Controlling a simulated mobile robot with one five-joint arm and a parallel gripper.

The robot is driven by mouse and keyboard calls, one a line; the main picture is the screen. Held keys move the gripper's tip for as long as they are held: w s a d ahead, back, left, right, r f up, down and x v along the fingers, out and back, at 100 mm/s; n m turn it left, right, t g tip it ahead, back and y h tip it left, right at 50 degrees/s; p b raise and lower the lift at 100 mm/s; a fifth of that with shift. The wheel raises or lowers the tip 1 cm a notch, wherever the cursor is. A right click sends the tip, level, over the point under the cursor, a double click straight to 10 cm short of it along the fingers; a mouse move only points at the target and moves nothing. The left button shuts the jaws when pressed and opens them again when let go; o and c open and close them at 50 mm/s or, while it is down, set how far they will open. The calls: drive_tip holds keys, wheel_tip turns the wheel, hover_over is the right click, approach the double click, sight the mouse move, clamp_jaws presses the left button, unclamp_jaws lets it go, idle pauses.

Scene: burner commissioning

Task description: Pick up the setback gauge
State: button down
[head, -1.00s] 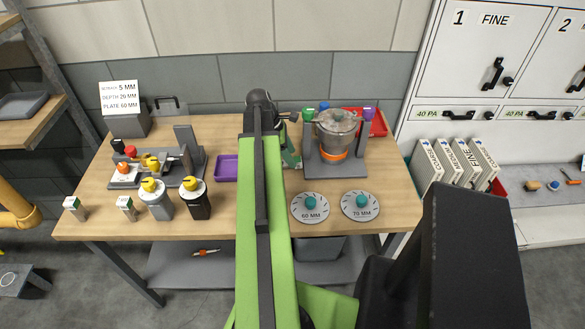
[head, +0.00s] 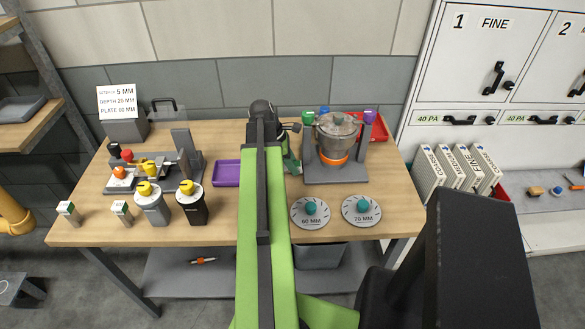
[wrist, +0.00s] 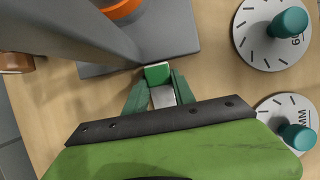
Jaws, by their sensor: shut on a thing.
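My gripper (wrist: 158,95) is shut on a small block with a green top and a grey metal body, which I take to be the setback gauge (wrist: 158,73). The gauge sits between the green fingers in the wrist view, close to the grey base of the burner stand (wrist: 170,40). I cannot tell whether it touches the base or the table. In the head view my arm hides most of the gripper (head: 291,165), left of the stand (head: 335,173), and the gauge cannot be made out.
Two round plates, 60 MM (head: 310,212) and 70 MM (head: 361,210), lie at the front right of the table. A pot (head: 337,135) is on the stand. A purple tray (head: 226,173), two canisters and two small green-topped blocks (head: 121,212) are left of my arm.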

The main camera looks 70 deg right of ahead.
wheel_tip(320, 180, up, 8)
drive_tip(key=p, duration=0.7)
drive_tip(key=shift+f+p, duration=0.15)
drive_tip(key=shift+p, duration=0.2)
drive_tip(key=w+a, duration=0.2)
drive_tip(key=w, duration=0.3)
drive_tip(key=w+a, duration=0.2)
drive_tip(key=w, duration=0.4)
drive_tip(key=w+a, duration=0.2)
drive_tip(key=w, duration=0.4)
drive_tip(key=shift+a+f+b, duration=0.3)
drive_tip(key=shift+f+b, duration=0.05)
drive_tip(key=shift+s+r, duration=0.1)
